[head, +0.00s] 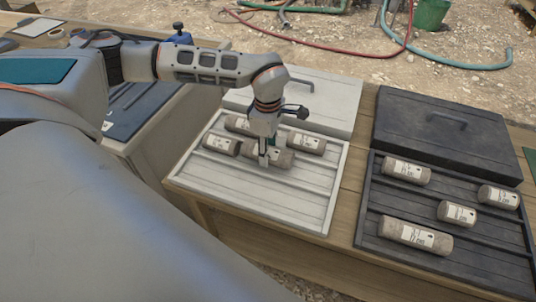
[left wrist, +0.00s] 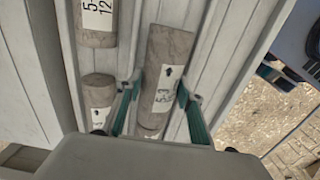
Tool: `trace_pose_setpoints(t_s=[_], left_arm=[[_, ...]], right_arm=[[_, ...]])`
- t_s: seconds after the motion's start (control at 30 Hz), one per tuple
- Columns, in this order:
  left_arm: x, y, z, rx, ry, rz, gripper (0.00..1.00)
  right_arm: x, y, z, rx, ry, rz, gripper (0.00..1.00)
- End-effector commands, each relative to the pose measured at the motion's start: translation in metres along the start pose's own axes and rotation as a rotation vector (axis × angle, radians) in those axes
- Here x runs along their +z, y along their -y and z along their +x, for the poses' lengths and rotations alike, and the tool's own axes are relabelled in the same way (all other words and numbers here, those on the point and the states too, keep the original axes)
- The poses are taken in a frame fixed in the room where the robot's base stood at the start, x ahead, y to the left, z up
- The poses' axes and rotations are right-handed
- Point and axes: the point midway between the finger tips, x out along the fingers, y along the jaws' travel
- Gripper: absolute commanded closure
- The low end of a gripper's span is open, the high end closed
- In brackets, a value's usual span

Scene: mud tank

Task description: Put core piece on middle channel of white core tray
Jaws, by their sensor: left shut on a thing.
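The white core tray (head: 300,205) lies on the wooden bench, its long channels split by raised ridges. My left gripper (head: 266,158) points down over it, shut on a grey, labelled core piece (head: 283,157). In the left wrist view this core piece (left wrist: 168,55) is between the teal fingers (left wrist: 158,105), slightly askew to the ridges. I cannot tell if it touches the channel floor. Other core pieces lie in the tray: one at the left (head: 222,145), one behind the gripper (head: 238,124), one to the right (head: 307,143). My right gripper is not in view.
The white lid (head: 335,100) lies behind the white tray. To the right, a black tray (head: 400,265) holds several core pieces, with its black lid (head: 440,130) behind. The front channels of the white tray are clear.

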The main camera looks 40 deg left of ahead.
Motion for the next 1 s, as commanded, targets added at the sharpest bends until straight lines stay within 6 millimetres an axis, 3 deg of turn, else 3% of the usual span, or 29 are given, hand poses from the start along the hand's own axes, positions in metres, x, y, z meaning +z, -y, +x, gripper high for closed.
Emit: trace_pose_setpoints(t_s=[0.13, 0.53, 0.57, 1.0], left_arm=[[0.0, -0.001, 0.016, 0.002, 0.001, -0.001, 1.0], [0.0, -0.001, 0.019, 0.003, 0.002, 0.0, 1.0], [0.0, 0.0, 0.02, 0.001, 0.0, 0.0, 0.58], [0.0, -0.001, 0.013, 0.002, 0.0, -0.001, 0.56]], right_arm=[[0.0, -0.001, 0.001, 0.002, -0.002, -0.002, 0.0], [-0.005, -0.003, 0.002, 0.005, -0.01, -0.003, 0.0], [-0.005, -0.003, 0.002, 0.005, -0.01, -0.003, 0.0], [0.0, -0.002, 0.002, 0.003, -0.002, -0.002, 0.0]])
